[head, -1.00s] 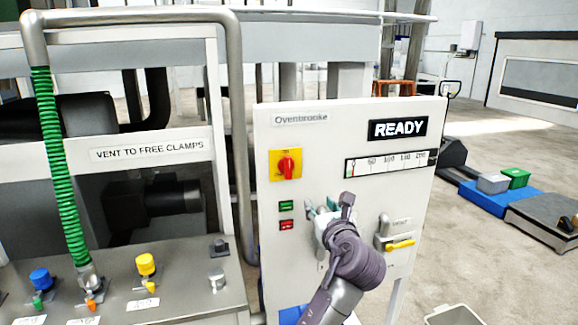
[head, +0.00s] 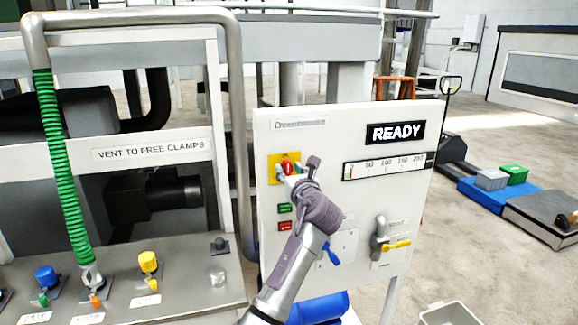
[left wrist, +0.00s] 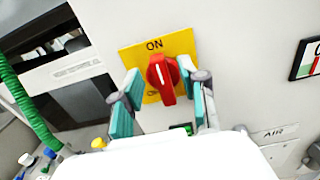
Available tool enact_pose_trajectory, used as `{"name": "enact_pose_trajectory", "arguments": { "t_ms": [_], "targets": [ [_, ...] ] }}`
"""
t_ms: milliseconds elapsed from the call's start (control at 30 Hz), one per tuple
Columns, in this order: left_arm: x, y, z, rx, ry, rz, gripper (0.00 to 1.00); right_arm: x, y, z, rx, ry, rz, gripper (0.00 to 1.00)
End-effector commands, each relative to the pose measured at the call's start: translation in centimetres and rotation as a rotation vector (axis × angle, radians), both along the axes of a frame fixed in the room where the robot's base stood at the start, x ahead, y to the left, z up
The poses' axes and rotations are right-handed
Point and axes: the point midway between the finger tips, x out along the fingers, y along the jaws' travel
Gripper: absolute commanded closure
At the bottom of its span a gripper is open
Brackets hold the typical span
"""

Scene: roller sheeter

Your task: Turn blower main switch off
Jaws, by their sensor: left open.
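The main switch is a red rotary knob (left wrist: 163,79) on a yellow plate (left wrist: 180,44) marked "ON" at the top in the left wrist view. The knob stands roughly upright; the lower label is mostly hidden behind it. In the head view the knob (head: 287,167) shows at the upper left of the white control panel (head: 350,128). My left gripper (left wrist: 163,100) is open, with one teal-padded finger on each side of the knob and gaps visible between. In the head view the left gripper (head: 290,179) partly covers the yellow plate. My right gripper is not in view.
Green (head: 284,208) and red (head: 285,226) buttons sit below the switch. A lever with a yellow handle (head: 397,244) and a blue handle (head: 331,256) are lower on the panel. A metal pipe (head: 240,130) and green hose (head: 62,170) stand to the left.

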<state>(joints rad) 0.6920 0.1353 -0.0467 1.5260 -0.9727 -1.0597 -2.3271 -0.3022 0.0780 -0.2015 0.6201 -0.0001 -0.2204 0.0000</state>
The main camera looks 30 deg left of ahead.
Motion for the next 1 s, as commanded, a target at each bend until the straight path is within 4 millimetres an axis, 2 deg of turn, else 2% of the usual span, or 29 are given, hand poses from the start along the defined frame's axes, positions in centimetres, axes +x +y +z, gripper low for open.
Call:
{"name": "enact_pose_trajectory", "arguments": {
  "t_ms": [367,400,600,667,1000],
  "targets": [
    [0.54,0.65,-0.04,-0.002,-0.001,-0.001,0.57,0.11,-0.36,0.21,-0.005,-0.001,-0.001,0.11],
    [0.54,0.65,-0.03,-0.002,-0.001,-0.001,0.59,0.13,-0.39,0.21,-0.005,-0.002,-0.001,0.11],
    [0.52,0.63,-0.04,-0.001,-0.002,-0.001,0.92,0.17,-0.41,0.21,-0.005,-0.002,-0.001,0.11],
    [0.53,0.62,-0.04,-0.001,-0.001,-0.001,1.00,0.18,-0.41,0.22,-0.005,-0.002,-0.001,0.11],
    [0.49,0.63,-0.03,-0.016,-0.018,-0.001,1.00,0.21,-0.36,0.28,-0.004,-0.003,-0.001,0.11]
  ]
}}
